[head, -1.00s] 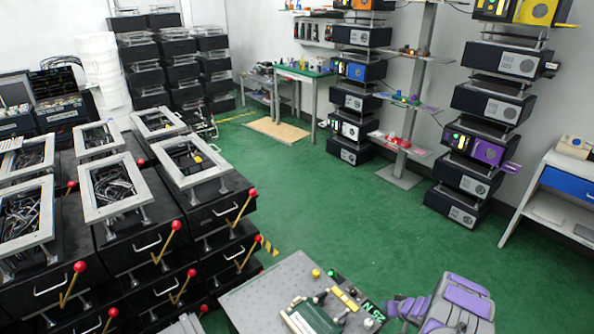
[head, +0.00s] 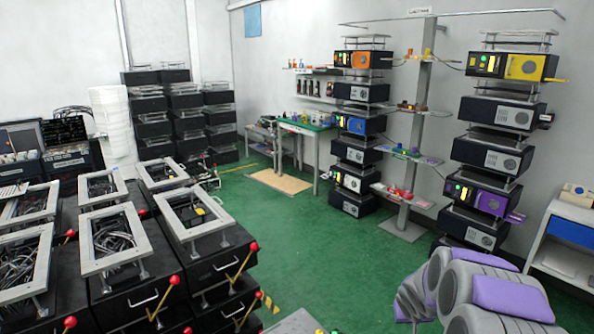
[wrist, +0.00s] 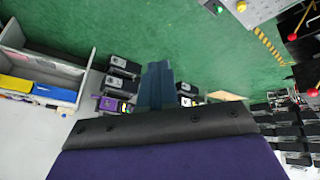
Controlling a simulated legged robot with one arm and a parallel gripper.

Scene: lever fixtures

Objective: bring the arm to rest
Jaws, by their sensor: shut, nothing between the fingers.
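My gripper (wrist: 157,84) shows in the wrist view as dark blue-grey fingers, pressed together and empty, over the green floor. It touches nothing that I can see. In the head view my arm (head: 482,292), grey with purple pads, is folded large at the lower right. The fingertips cannot be made out there.
Black boxes with red-knobbed levers (head: 164,293) fill the left. A grey bench corner (head: 296,322) shows at the bottom edge and also in the wrist view (wrist: 250,10). Stacked units (head: 490,155) and a white shelf (head: 565,245) stand at right. The green floor (head: 330,240) between is clear.

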